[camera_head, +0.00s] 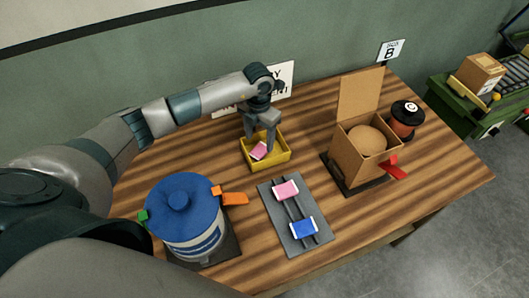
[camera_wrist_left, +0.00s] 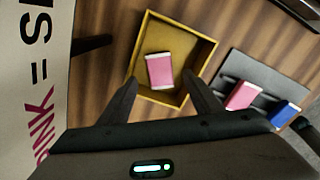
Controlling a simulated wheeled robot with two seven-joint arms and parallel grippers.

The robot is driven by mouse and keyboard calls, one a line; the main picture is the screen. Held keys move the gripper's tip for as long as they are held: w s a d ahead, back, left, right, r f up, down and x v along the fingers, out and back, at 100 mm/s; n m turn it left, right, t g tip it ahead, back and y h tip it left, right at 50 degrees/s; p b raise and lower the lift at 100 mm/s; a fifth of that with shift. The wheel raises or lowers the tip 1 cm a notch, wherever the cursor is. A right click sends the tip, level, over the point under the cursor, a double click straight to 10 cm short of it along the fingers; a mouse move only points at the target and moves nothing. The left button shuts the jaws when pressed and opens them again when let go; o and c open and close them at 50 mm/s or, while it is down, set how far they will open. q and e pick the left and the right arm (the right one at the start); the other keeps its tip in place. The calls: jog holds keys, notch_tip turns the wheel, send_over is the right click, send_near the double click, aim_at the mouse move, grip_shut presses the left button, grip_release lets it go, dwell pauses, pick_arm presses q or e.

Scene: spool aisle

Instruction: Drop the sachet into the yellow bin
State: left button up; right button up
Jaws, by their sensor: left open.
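A pink sachet (camera_head: 260,150) with white ends lies inside the yellow bin (camera_head: 283,164) on the table. In the left wrist view the sachet (camera_wrist_left: 160,70) lies on the floor of the bin (camera_wrist_left: 206,47), apart from the fingers. My left gripper (camera_head: 262,140) is open over the bin, its fingers pointing down, with nothing between them. Its fingertips show in the left wrist view (camera_wrist_left: 160,82) on either side of the sachet. A second pink sachet (camera_head: 286,189) and a blue sachet (camera_head: 303,228) lie on a grey tray (camera_head: 285,218). My right gripper is not in view.
A blue-lidded pot (camera_head: 180,205) with an orange handle stands at front left. An open cardboard box (camera_head: 350,155) holding a round brown thing stands at right, beside a black and red jar (camera_head: 404,118). A sign leans behind the bin. The table's right end is clear.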

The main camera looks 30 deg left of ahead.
pick_arm(q)
notch_tip(320, 180, up, 17)
jog(key=b, duration=0.5)
jog(key=shift+r+b, duration=0.15)
jog(key=shift+b, duration=0.25)
dwell(0.6)
